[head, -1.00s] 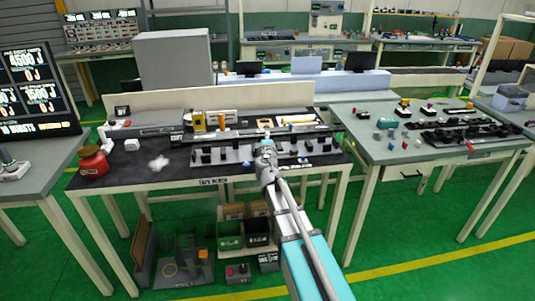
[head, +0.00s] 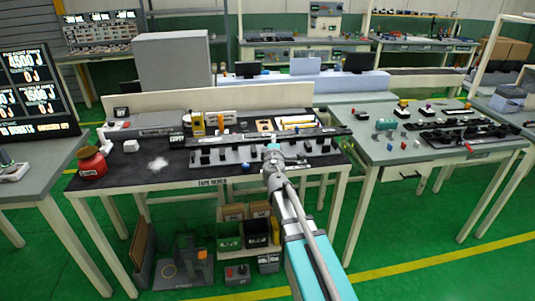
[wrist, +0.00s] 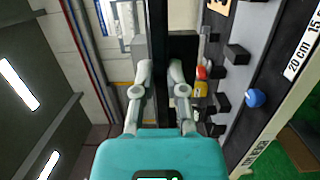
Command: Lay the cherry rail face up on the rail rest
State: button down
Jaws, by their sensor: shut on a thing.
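My gripper (head: 272,150) is over the front of the dark workbench. In the wrist view my gripper (wrist: 160,78) has its fingers closed on both sides of a long dark rail (wrist: 158,40). The rail also shows in the head view (head: 215,141), stretching left and right of the gripper, roughly level, above the bench. It looks nearly black, and I cannot tell which face is up. Below it is a grey base with a row of black blocks (head: 228,154). I cannot tell which part is the rail rest, or whether the rail touches the blocks.
A blue knob (wrist: 255,97) is on the bench near its front edge. A yellow device (head: 198,123) and a white cup-like item (head: 131,145) stand behind and left. A red pot (head: 91,162) is at the left end. A second bench (head: 390,155) with small parts adjoins on the right.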

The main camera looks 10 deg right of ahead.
jog(key=w+f+b, duration=0.3)
jog(key=w, duration=0.1)
jog(key=w+f+b, duration=0.3)
jog(key=w, duration=0.1)
jog(key=w+f+b, duration=0.3)
jog(key=w, duration=0.2)
dwell(0.4)
jog(key=shift+w+f+b, duration=0.5)
jog(key=shift+f+b, duration=0.25)
jog(key=shift+f, duration=0.05)
jog(key=shift+f+b, duration=1.2)
jog(key=shift+f, duration=0.1)
jog(key=c, duration=0.7)
grip_release()
